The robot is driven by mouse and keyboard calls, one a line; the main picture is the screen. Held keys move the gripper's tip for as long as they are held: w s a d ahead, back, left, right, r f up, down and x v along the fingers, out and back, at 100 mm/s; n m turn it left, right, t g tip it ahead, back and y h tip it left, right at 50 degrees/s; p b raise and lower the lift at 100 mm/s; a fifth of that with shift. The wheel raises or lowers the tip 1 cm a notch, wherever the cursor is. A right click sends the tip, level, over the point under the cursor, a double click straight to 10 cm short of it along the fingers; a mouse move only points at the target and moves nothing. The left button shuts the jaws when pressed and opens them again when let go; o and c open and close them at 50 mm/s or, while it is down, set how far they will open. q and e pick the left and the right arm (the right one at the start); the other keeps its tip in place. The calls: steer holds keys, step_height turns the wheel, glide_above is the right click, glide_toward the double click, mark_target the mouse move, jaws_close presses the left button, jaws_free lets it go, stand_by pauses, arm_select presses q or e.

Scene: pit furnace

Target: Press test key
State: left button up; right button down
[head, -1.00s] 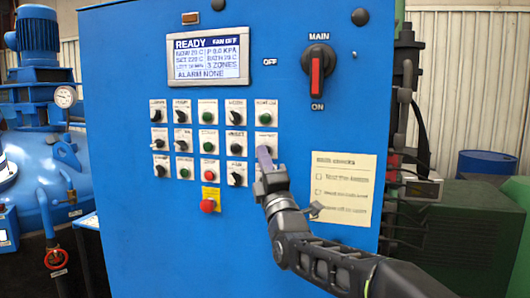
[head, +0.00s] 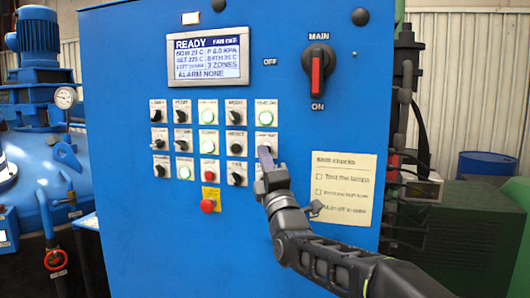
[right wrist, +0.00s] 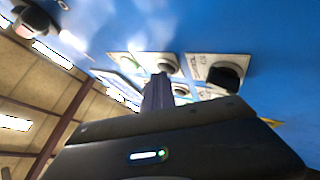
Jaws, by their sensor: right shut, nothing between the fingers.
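The blue control panel (head: 110,240) fills the middle of the head view and carries rows of labelled keys and switches. My right gripper (head: 265,158) is shut and empty, its fingertips at the right-hand control of the second row. The label (head: 266,135) of that control shows above the fingertips; its knob or key is largely hidden, and the print is too small to read. In the right wrist view the shut fingers (right wrist: 157,92) point at the panel face beside white label plates. The green buttons (head: 208,117) look brightly lit. My left gripper is not in view.
A display (head: 208,57) reads READY and ALARM NONE. A red main switch (head: 316,75) is at upper right, a red mushroom button (head: 207,206) below the rows. A paper checklist (head: 343,188) hangs right of my gripper. A blue tank (head: 30,160) stands at left.

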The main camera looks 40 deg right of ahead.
steer(key=shift+s+a+b, duration=0.45)
steer(key=shift+a+b, duration=0.05)
steer(key=shift+a, duration=0.05)
steer(key=s+a+b, duration=0.1)
steer(key=a, duration=0.1)
steer(key=s+a+b, duration=0.1)
steer(key=a, duration=0.1)
steer(key=shift+s, duration=0.4)
stand_by(0.9)
